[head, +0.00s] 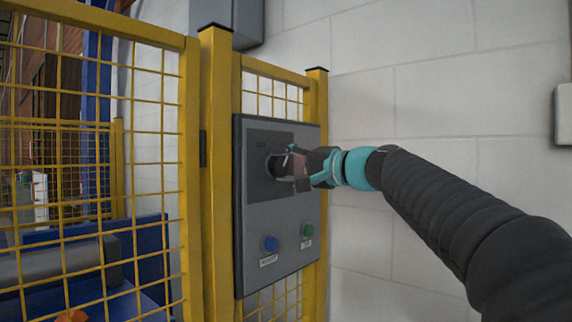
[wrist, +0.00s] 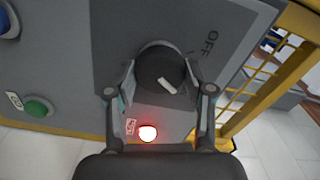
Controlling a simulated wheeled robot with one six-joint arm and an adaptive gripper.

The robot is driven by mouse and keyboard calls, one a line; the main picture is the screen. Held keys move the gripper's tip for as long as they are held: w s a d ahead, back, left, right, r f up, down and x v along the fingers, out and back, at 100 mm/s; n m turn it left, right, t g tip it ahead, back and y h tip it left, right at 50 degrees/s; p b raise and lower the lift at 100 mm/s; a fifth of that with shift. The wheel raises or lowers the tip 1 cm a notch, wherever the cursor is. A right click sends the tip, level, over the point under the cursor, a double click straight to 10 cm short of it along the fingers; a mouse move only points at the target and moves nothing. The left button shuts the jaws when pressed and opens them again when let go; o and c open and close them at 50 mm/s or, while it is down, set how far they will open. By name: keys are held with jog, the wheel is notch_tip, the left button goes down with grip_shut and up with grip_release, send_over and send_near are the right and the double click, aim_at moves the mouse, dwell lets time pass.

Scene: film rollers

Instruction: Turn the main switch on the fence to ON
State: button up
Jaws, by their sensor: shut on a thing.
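The main switch is a round black knob (wrist: 162,68) with a short white mark, on a dark plate (wrist: 105,30) of the grey control panel (head: 262,215). In the wrist view, my gripper (wrist: 160,76) has one finger on each side of the knob and is shut on it. The white mark sits slanted on the knob's face, off its middle. The word OFF (wrist: 210,45) is printed beside the knob. An ON label is not readable. In the head view, my gripper (head: 288,168) is at the panel's upper part and hides most of the knob.
Below the knob are a blue button (head: 270,243) and a green button (head: 308,229). A lit red lamp (wrist: 148,132) shows in the wrist view. Yellow mesh fence (head: 95,130) and posts (head: 217,160) stand left of the panel. A pale block wall (head: 440,100) is behind my arm.

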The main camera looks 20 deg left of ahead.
dwell(0.3)
jog(key=o, duration=1.2)
jog(key=shift+c, duration=0.2)
jog(key=v, duration=1.2)
